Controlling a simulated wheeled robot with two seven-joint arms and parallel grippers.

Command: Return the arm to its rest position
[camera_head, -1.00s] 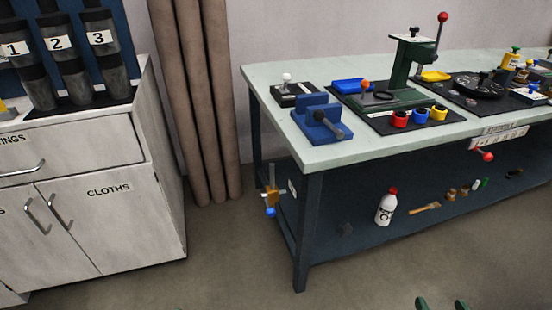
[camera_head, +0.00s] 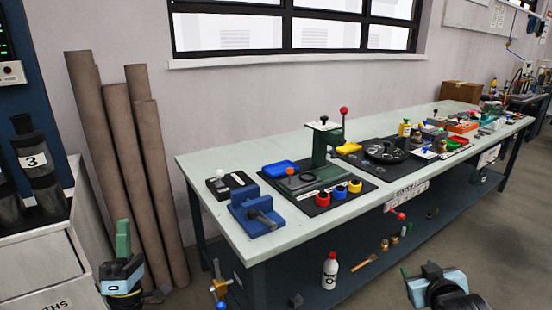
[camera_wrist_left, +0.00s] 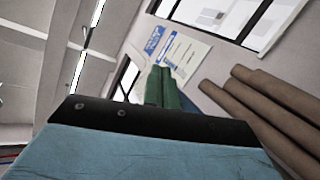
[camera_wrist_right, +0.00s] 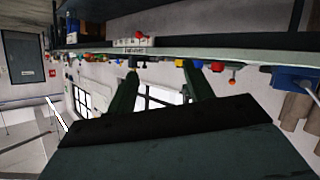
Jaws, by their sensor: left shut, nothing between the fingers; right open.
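My left gripper (camera_head: 123,241) is at the lower left of the head view, in front of the brown rolls and beside the white cabinet. Its green fingers point up, shut together and empty; they also show in the left wrist view (camera_wrist_left: 162,88). My right gripper (camera_wrist_right: 160,82) is open and empty in the right wrist view, its two green fingers spread apart. In the head view my right arm's end (camera_head: 440,290) is at the bottom right, in front of the bench; its fingertips are not clear there.
The long workbench (camera_head: 225,225) carries a blue vise (camera_head: 254,212), a green press (camera_head: 322,150) and several coloured cups. A white bottle (camera_head: 330,271) is on its lower shelf. Brown rolls (camera_head: 130,150) lean on the wall. A cabinet (camera_head: 35,265) stands at left. Floor at right is clear.

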